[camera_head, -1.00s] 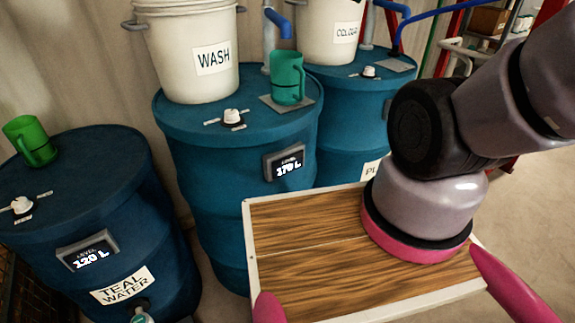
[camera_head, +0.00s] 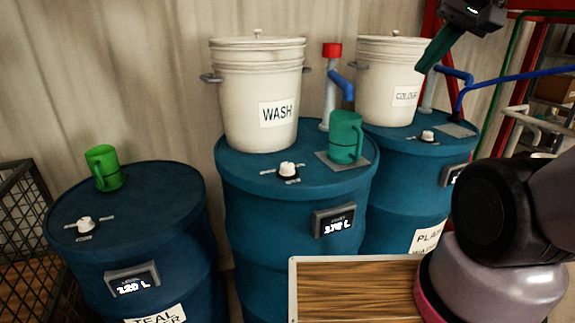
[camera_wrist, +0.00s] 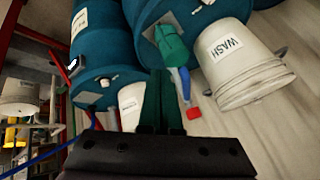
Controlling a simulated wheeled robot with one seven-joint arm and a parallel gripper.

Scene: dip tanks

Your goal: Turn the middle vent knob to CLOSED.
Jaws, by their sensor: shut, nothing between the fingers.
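The middle vent knob (camera_head: 288,169) is a small white knob on a dark base on top of the middle blue drum (camera_head: 243,165), in front of the WASH bucket. Small light label plates sit beside it; their lettering is too small to read. My gripper (camera_head: 428,63) is at the upper right of the head view, in front of the COLOUR bucket, well above the drums and away from the knob. Its green fingers are shut and empty. In the wrist view the shut fingers (camera_wrist: 157,85) point toward the drum tops, seen upside down.
A teal mug (camera_head: 346,137) stands on the middle drum, right of the knob. The WASH bucket (camera_head: 255,95) and COLOUR bucket (camera_head: 385,80) stand behind. A red-topped pipe (camera_head: 331,80) rises between them. The left knob (camera_head: 85,225) and right knob (camera_head: 427,136) sit on neighbouring drums.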

